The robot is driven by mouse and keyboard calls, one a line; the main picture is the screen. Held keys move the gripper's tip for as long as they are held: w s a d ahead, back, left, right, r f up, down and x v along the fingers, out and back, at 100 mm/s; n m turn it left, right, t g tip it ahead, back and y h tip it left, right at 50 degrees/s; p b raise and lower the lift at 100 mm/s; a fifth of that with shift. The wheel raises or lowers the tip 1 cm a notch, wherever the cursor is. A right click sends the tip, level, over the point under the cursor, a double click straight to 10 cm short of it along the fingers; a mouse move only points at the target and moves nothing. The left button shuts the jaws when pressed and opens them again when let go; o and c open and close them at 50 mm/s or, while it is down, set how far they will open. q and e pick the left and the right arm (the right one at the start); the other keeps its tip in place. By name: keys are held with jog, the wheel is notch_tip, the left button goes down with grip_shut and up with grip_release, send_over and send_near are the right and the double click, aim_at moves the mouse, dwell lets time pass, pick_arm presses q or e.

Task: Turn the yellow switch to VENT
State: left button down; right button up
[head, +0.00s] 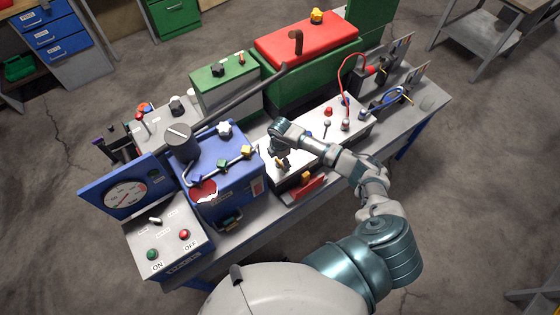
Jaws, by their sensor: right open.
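Several yellow parts show, and I cannot tell which one is the yellow switch. A yellow knob (306,176) sits by the red bracket at the front of the grey panel box. A small yellow handle (247,151) is on the pipe across the blue box. A yellow star knob (317,16) is on the red lid. No VENT label is readable. My right gripper (282,162) is open and points down over the left end of the grey panel box, between the blue box and the yellow knob. It partly hides the panel there. My left gripper is not in view.
The blue box (229,190) stands just left of the right gripper. A grey ON/OFF box (168,228) and a blue gauge (126,194) are at the bench's left end. A green box with a red lid (285,42) stands behind. Red and blue cables are at right.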

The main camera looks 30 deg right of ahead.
aim_at(280, 162)
notch_tip(280, 162, up, 11)
dwell(0.3)
jog(key=shift+w, duration=0.1)
